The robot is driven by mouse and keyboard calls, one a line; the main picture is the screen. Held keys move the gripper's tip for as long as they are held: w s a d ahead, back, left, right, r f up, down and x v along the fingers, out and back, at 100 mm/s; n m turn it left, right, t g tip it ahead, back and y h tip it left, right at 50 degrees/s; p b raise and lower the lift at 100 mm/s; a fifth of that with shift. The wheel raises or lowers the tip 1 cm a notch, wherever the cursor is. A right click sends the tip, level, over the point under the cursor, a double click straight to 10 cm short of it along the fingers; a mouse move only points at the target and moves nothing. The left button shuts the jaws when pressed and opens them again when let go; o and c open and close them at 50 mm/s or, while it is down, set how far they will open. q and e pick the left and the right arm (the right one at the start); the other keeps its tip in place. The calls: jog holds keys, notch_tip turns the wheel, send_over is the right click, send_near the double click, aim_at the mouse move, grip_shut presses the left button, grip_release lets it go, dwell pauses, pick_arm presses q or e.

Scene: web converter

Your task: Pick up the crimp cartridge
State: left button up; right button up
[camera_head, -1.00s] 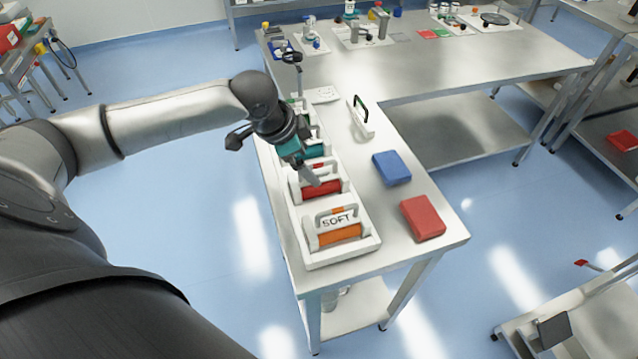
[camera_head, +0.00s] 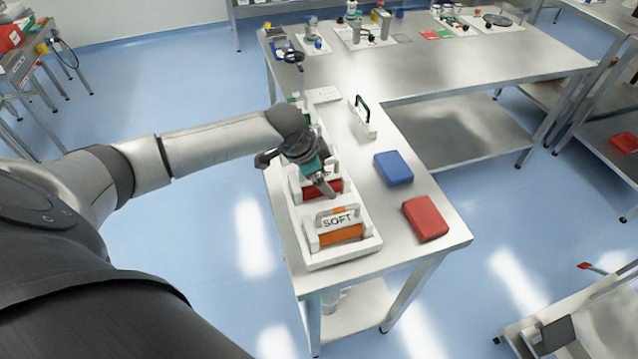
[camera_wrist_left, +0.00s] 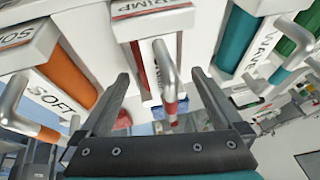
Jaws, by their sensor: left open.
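The crimp cartridge (camera_head: 336,185), white with a red body, sits in the white rack between the orange SOFT cartridge and the teal one. My left gripper (camera_head: 328,192) is right over it and hides part of it. In the left wrist view the crimp cartridge (camera_wrist_left: 150,50) is straight ahead, its label partly cut off at the top. Its grey handle with a red band (camera_wrist_left: 167,75) appears between the two spread fingers of my left gripper (camera_wrist_left: 161,78). The fingers are open and hold nothing. My right gripper is not in view.
The SOFT cartridge (camera_head: 340,232) stands at the rack's near end. The teal WAVE cartridge (camera_wrist_left: 238,38) is on the crimp cartridge's other side. A blue box (camera_head: 393,168) and a red box (camera_head: 425,218) lie on the table to the right, with bare tabletop around them.

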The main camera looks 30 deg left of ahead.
pick_arm(q)
jog(key=shift+c, duration=0.2)
jog(key=c, duration=1.5)
jog(key=shift+r, duration=0.1)
grip_shut()
